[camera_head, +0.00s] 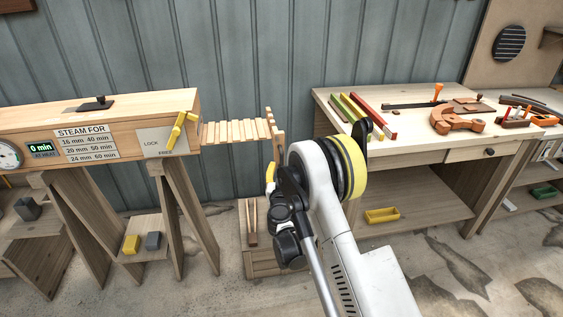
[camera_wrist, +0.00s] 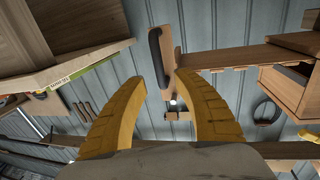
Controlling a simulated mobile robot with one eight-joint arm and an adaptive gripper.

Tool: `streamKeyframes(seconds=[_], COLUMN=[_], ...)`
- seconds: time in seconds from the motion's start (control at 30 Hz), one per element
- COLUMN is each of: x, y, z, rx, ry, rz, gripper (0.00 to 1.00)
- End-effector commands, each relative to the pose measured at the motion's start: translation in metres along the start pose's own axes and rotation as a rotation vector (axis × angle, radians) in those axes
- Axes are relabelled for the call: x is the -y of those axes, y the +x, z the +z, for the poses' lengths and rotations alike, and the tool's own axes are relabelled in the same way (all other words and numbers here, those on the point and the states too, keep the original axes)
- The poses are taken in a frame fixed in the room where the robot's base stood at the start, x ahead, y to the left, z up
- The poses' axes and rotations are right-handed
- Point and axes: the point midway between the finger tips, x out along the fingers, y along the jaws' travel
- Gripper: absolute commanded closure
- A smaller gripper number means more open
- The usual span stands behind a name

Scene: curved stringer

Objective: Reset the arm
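My arm stands in the middle of the head view, and its gripper (camera_head: 270,172) is mostly hidden there behind the arm; only a bit of yellow finger shows. In the wrist view my gripper (camera_wrist: 162,78) has its two yellow fingers spread apart with nothing clasped between them. Just beyond the fingertips is an upright wooden end board (camera_wrist: 176,42) with a black handle (camera_wrist: 158,57). In the head view this end board (camera_head: 276,125) stands at the outer end of a slatted wooden rack (camera_head: 236,131) that sticks out of the steam box (camera_head: 60,125).
The steam box has a yellow lever (camera_head: 177,131) by its lock label and rests on trestles. A wooden crate (camera_head: 262,262) stands on the floor below the rack.

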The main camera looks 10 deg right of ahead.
Motion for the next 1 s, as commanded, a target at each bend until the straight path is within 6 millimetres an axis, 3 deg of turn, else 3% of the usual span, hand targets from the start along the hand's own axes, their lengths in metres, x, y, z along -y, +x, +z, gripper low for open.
streamKeyframes(seconds=[0.2, 0.57, 0.67, 0.8, 1.0], x=[0.001, -0.001, -0.008, -0.032, -0.074], y=[-0.023, -0.024, -0.023, -0.029, -0.065], z=[0.000, -0.003, -0.020, -0.066, -0.130], rx=[0.000, 0.003, 0.020, 0.084, 0.237], ry=[0.000, -0.001, -0.003, -0.012, -0.037], rz=[-0.001, 0.003, 0.024, 0.082, 0.158], gripper=[0.64, 0.64, 0.64, 0.64, 0.64])
